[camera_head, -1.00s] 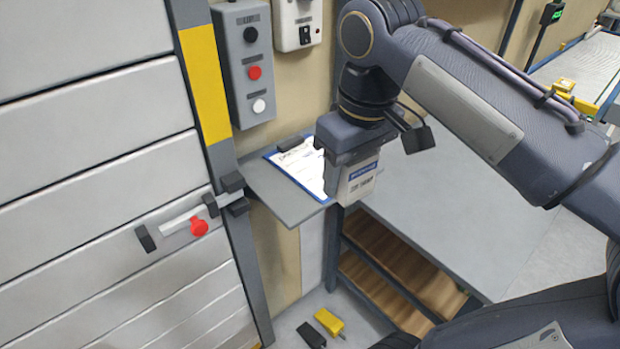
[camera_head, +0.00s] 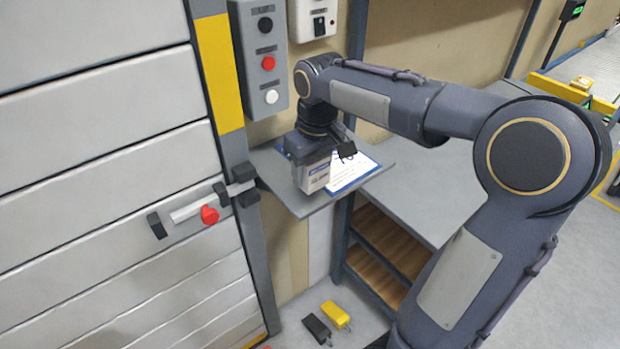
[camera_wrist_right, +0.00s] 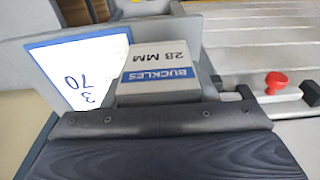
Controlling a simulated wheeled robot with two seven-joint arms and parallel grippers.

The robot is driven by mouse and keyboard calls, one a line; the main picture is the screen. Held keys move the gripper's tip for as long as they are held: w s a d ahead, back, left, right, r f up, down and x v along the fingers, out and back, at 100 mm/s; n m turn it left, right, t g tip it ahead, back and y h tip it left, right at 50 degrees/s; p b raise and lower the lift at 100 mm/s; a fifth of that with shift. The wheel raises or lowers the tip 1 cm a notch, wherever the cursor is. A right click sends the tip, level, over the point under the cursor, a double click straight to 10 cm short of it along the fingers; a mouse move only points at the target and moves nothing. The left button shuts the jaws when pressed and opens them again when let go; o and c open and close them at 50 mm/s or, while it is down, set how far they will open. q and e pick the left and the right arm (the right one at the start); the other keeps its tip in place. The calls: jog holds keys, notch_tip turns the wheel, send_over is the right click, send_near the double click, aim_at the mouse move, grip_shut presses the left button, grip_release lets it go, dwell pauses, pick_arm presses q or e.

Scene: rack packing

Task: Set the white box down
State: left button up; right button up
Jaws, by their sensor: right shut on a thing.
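The white box (camera_head: 315,176) has a blue label band. In the head view it is under my right gripper (camera_head: 309,158), over the small grey wall shelf (camera_head: 300,207), in front of the clipboard (camera_head: 350,172). My right gripper is shut on the box. The right wrist view shows the box (camera_wrist_right: 160,78) label reading "BUCKLES 28 MM", with the clipboard (camera_wrist_right: 75,65) beside it. The frames do not clearly show whether the box's underside touches the shelf. The clipboard is partly hidden by the box and gripper. My left gripper is not in view.
A control box (camera_head: 264,60) with black, red and white buttons is on the wall above the shelf. A ribbed shutter with a red-knobbed latch (camera_head: 209,214) stands at left. A grey bench (camera_head: 430,190) is at right. Yellow and black objects (camera_head: 334,314) lie on the floor.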

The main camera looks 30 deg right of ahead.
aim_at(310, 181)
jog(key=shift+w+f, duration=0.25)
jog(key=shift+f, duration=0.1)
jog(key=shift+w+d+f, duration=0.1)
jog(key=shift+w+f, duration=0.05)
jog(key=shift+f, duration=1.5)
jog(key=shift+f, duration=0.1)
jog(key=o, duration=1.1)
jog(key=shift+c, duration=0.2)
